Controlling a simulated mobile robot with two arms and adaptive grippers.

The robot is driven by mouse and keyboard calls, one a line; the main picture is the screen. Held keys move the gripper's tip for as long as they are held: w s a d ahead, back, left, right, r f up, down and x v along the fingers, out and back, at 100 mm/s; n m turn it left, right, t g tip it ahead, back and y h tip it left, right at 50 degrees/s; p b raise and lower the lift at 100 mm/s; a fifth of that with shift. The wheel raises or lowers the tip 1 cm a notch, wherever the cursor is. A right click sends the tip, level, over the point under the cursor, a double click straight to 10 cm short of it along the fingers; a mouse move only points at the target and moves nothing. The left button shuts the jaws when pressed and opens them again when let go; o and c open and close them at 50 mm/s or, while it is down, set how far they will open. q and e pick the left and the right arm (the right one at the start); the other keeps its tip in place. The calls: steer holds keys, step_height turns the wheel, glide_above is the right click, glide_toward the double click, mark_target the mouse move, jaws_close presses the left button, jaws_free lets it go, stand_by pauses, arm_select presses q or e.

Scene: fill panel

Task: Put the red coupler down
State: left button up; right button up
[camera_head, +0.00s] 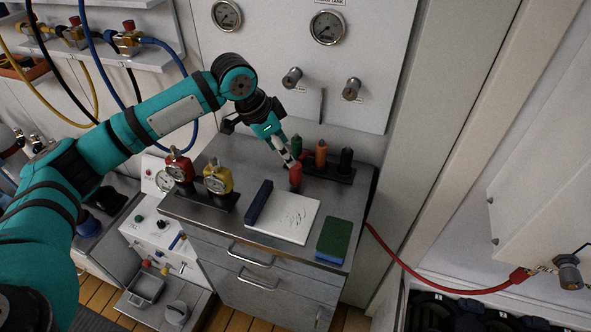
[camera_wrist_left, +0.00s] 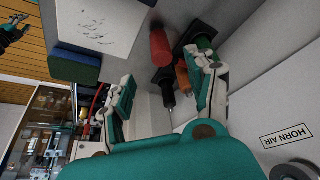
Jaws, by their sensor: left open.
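The red coupler (camera_head: 295,176) stands upright on the steel cabinet top (camera_head: 222,222), just in front of the dark rack (camera_head: 325,172) with the green (camera_head: 297,145), orange (camera_head: 321,152) and black (camera_head: 346,158) couplers. I cannot tell whether it touches the rack. My left gripper (camera_head: 289,157) is just above and behind it, open. In the left wrist view, the red coupler (camera_wrist_left: 160,47) lies beyond the open fingers (camera_wrist_left: 165,96), apart from them. What seems to be my right gripper (camera_wrist_left: 12,30) shows at that view's left edge, too small to read.
A white pad (camera_head: 285,217) with a dark blue block (camera_head: 259,202) and a green sponge-like block (camera_head: 334,238) lie in front. A wall panel (camera_head: 300,75) rises behind. A red hose (camera_head: 440,285) runs right.

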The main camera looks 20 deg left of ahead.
mark_target(295, 176)
arm_select(q)
steer(key=x, duration=0.6)
steer(key=shift+w+a+r+p, duration=0.1)
steer(key=shift+w+p, duration=0.3)
steer(key=shift+f, duration=0.3)
steer(key=shift+d+f, duration=0.3)
steer(key=shift+f, duration=0.05)
steer(key=p+x, duration=0.1)
steer(key=x, duration=0.3)
steer(key=shift+d+f+p, duration=0.1)
steer(key=shift+f+p, duration=0.3)
jaws_close()
